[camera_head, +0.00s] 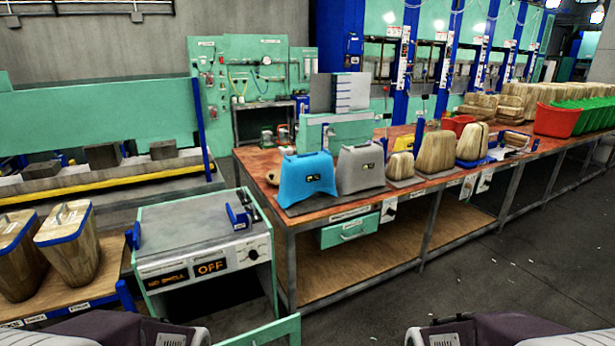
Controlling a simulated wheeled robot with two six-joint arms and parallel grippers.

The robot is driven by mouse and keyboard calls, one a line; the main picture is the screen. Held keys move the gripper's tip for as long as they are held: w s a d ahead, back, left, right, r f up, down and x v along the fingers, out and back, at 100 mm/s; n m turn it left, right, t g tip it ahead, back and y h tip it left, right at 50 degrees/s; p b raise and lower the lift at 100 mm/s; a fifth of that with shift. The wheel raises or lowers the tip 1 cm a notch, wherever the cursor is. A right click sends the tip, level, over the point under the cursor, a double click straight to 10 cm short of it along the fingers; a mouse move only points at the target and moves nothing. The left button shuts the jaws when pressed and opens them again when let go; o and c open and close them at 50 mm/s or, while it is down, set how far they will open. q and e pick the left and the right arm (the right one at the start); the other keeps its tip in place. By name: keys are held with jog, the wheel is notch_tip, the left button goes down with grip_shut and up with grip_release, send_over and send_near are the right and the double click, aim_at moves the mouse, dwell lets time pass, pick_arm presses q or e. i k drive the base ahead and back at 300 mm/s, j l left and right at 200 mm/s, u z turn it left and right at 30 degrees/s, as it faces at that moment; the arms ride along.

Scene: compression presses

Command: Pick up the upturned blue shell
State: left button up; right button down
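The blue shell (308,180) stands on a dark mat at the near left end of the long brown-topped workbench (262,163). It is narrower at the top and flares toward the bottom, with a small dark label on its front. A grey shell (360,170) of similar shape stands just to its right, with a small gap or light contact that I cannot tell. Only parts of my two arms show at the bottom edge, left and right of centre. Neither gripper shows, and both arms are well short of the blue shell.
A machine (190,232) with "NO SHELL" and "OFF" displays stands left of the bench. Wooden forms with blue rims (68,240) are at far left. More wooden forms (436,152), a red bin (556,120) and green bins stand along the bench.

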aim_at(302, 176)
jog(key=i+l, duration=0.3)
jog(key=i+l+u, duration=0.1)
jog(key=i+l, duration=0.15)
jog(key=l, duration=0.25)
jog(key=i+l, duration=0.3)
jog(key=i+l+u, duration=0.1)
jog(key=i+l, duration=0.15)
jog(key=l, duration=0.25)
jog(key=i+l, duration=0.15)
jog(key=i, duration=0.25)
jog(key=i+l+u, duration=0.15)
jog(key=i, duration=0.25)
jog(key=i+l, duration=0.25)
jog(key=i+j+u, duration=0.05)
jog(key=i, duration=0.1)
